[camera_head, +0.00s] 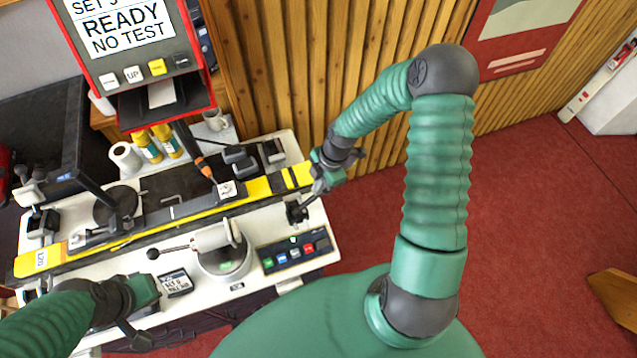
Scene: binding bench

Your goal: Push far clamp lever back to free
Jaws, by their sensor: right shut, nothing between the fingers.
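A ski binding bench (130,262) holds a long yellow and black ski (150,235) lying across it. A dark lever with an orange section (204,167) slants down to a small pale block on the ski; I cannot tell for sure that it is the far clamp lever. My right gripper (320,182) is at the ski's right end, beyond the yellow and black stripes. It is shut and empty, apart from the orange-marked lever. My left gripper (148,290) is low at the left, over the bench's front edge; its fingers are not clear.
A round device with a black-knobbed handle (222,258) stands at the front middle, beside a button panel (293,250) and a small display (176,282). A red-framed screen (122,30) reads READY, NO TEST. Yellow bottles (165,140) and a mug (215,119) stand behind.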

